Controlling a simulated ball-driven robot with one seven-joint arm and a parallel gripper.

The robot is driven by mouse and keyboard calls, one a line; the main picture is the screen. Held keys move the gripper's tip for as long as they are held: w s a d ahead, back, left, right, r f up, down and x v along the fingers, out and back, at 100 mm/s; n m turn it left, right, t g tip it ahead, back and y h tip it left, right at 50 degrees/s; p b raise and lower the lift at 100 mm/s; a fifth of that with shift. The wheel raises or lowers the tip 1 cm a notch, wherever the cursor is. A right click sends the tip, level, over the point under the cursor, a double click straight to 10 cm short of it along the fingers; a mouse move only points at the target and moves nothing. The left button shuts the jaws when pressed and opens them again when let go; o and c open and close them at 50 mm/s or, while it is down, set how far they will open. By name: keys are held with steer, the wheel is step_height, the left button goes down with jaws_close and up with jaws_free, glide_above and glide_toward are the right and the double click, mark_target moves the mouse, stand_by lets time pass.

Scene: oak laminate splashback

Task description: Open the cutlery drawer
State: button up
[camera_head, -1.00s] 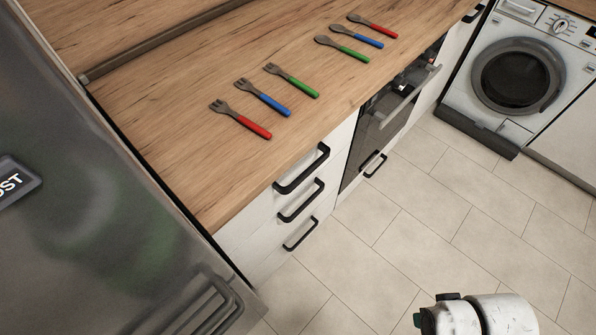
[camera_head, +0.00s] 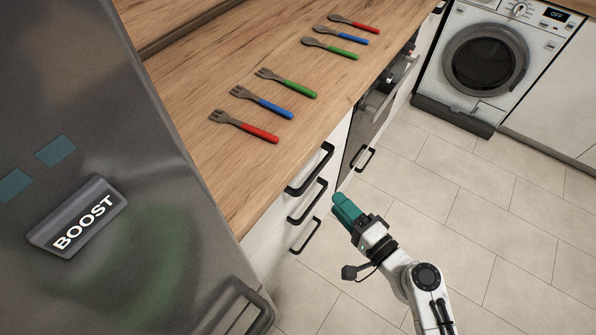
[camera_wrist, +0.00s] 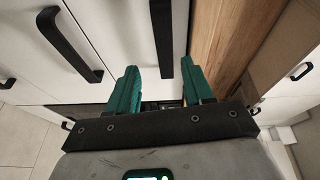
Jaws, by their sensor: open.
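A stack of white drawers with black bar handles stands under the wooden counter, and all their fronts look shut. The top handle (camera_head: 313,175), middle handle (camera_head: 311,207) and bottom handle (camera_head: 306,239) show in the head view. Nothing visible marks which is the cutlery drawer. My gripper (camera_head: 340,205) has green fingers and is to the right of the handles, in front of the stack. In the wrist view my gripper (camera_wrist: 160,88) is open and empty. A black handle (camera_wrist: 162,38) lies beyond the gap between its fingers, apparently untouched. Another handle (camera_wrist: 68,42) is to its left.
Several forks and spoons with coloured grips lie on the counter (camera_head: 240,165). A grey appliance (camera_head: 150,150) marked BOOST fills the left. An oven (camera_head: 375,115) adjoins the drawers, and a washing machine (camera_head: 485,60) stands at the back right. The tiled floor (camera_head: 470,205) is clear.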

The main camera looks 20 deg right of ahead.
mark_target(318, 173)
steer(key=shift+m+t+h, duration=0.3)
steer(key=shift+m+h, duration=0.2)
steer(key=shift+m, duration=0.4)
steer(key=p+x, duration=0.1)
steer(key=x, duration=0.6)
steer(key=p+x, duration=0.1)
steer(key=x, duration=0.3)
steer(key=shift+w+d+r+p, duration=0.2)
steer(key=shift+w+d+p, duration=0.1)
steer(key=shift+d, duration=0.05)
steer(key=shift+c, duration=0.5)
jaws_close()
